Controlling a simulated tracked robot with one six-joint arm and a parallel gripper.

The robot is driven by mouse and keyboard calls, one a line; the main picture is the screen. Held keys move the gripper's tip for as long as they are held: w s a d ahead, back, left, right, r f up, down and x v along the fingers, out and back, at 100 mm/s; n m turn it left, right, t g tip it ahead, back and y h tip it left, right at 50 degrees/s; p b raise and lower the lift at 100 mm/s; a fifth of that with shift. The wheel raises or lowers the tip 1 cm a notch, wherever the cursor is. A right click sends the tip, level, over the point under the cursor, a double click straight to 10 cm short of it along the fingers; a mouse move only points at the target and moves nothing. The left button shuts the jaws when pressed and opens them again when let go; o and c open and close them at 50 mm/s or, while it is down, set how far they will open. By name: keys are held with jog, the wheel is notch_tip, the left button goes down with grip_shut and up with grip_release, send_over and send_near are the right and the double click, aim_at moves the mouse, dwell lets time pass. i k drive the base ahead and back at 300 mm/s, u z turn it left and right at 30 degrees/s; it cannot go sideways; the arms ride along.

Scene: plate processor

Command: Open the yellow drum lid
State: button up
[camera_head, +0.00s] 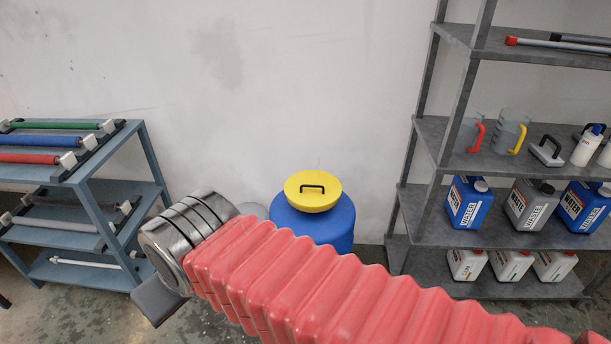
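The yellow lid (322,202) with a black bar handle (312,187) sits on top of the blue drum (338,226), against the back wall. The lid looks flat and seated on the drum. The lower part of the drum is hidden behind my red bellows-covered arm. The arm reaches from the lower right to the left, and its metal wrist is left of the drum. A dark grey part of my gripper (157,300) shows below the wrist, apart from the lid. Its fingertips are not clearly visible.
A blue-grey rack (130,132) with colored rollers stands at the left. A grey shelf unit (425,128) with jugs, bottles and canisters stands at the right. The space above the lid is clear.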

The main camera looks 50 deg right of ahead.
aim_at(313, 183)
jog(key=z, duration=0.3)
jog(key=i, duration=0.8)
jog(key=z, duration=0.75)
jog(key=i, duration=0.6)
jog(key=z, duration=0.35)
